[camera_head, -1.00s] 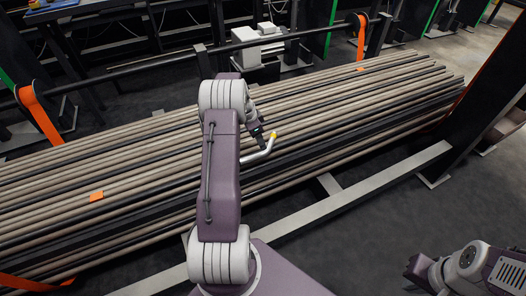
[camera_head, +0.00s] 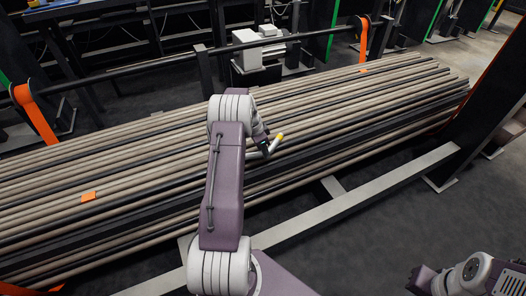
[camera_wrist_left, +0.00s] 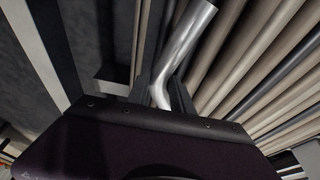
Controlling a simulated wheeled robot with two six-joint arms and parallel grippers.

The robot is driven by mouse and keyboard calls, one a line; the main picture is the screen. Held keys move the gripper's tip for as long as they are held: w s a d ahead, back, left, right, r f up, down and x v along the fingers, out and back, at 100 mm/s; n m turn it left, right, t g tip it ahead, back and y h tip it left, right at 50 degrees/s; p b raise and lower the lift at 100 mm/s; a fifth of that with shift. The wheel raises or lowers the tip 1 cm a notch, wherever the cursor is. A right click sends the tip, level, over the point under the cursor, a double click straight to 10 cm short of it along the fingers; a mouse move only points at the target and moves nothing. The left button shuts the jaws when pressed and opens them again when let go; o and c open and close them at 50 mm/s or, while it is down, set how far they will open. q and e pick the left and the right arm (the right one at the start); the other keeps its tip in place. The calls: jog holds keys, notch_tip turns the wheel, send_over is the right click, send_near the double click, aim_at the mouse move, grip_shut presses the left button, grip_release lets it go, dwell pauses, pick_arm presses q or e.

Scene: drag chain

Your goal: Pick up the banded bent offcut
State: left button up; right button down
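The banded bent offcut (camera_head: 276,143) is a short silver tube with a yellow band at its upper end. In the head view it shows just right of my left gripper (camera_head: 264,146), above the long bundle, and its other end is hidden behind my arm. In the left wrist view the silver tube (camera_wrist_left: 184,42) rises between the dark fingers of my left gripper (camera_wrist_left: 166,92), with its bend at them. The left gripper appears shut on it. My right arm's joint shows at the lower right, but its fingertips are out of view.
A long bundle of tan and black rods (camera_head: 130,175) lies across the scene, with an orange tag (camera_head: 88,196) on it. Orange straps (camera_head: 36,115) stand at its back. A grey rail (camera_head: 345,203) runs in front. A dark post (camera_head: 480,120) stands at the right.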

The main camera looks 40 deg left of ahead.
pick_arm(q)
grip_shut()
notch_tip(320, 180, up, 5)
jog(key=p, duration=0.3)
jog(key=shift+w+f, duration=0.1)
jog(key=shift+f, duration=0.05)
jog(key=w+d+r+p, duration=0.5)
jog(key=d+r+p, duration=0.1)
jog(key=d, duration=0.4)
jog(key=shift+w+d+r, duration=0.15)
jog(key=shift+w+r, duration=0.05)
